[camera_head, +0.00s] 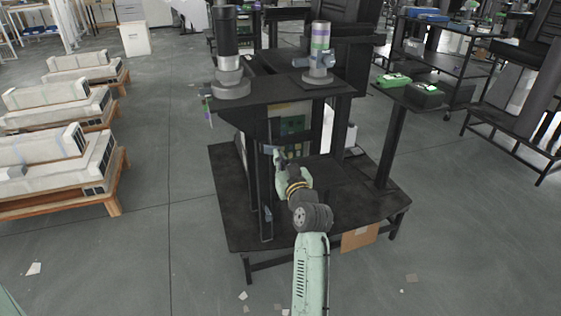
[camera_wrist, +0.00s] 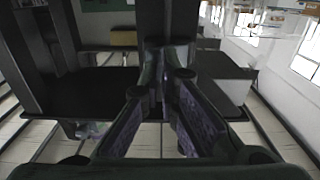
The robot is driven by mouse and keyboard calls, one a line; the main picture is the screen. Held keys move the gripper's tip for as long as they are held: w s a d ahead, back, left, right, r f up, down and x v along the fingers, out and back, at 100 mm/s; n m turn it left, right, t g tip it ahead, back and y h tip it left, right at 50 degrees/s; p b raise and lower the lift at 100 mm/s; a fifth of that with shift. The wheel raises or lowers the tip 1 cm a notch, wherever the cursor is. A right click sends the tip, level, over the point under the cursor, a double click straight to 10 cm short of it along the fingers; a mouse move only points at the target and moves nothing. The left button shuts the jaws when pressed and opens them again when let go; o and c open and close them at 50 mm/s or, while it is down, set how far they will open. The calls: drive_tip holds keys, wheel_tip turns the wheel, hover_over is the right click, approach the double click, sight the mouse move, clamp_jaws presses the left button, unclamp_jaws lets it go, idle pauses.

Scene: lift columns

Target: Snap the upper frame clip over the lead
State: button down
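My gripper (camera_head: 279,156) is at the front of the dark lift column stand (camera_head: 250,180), under its top plate and beside a narrow upright post (camera_head: 265,205). In the wrist view my gripper's two fingers (camera_wrist: 166,72) reach forward with a gap between them, and a dark upright (camera_wrist: 167,20) stands straight ahead. I cannot tell whether the fingers touch it. I see nothing held between them. The upper frame clip and the lead cannot be made out in either view.
The top plate (camera_head: 270,92) carries a dark cylinder (camera_head: 227,35) and a grey cylinder (camera_head: 319,52) with coloured bands. Green panels show behind my gripper. A side stand (camera_head: 392,130) is at the right. Wooden pallets with pale units (camera_head: 50,150) are at the left, with open floor between.

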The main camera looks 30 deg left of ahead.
drive_tip(key=shift+s+a, duration=0.25)
drive_tip(key=shift+s, duration=0.05)
drive_tip(key=v, duration=0.6)
drive_tip(key=shift+d, duration=0.45)
drive_tip(key=shift+s, duration=0.15)
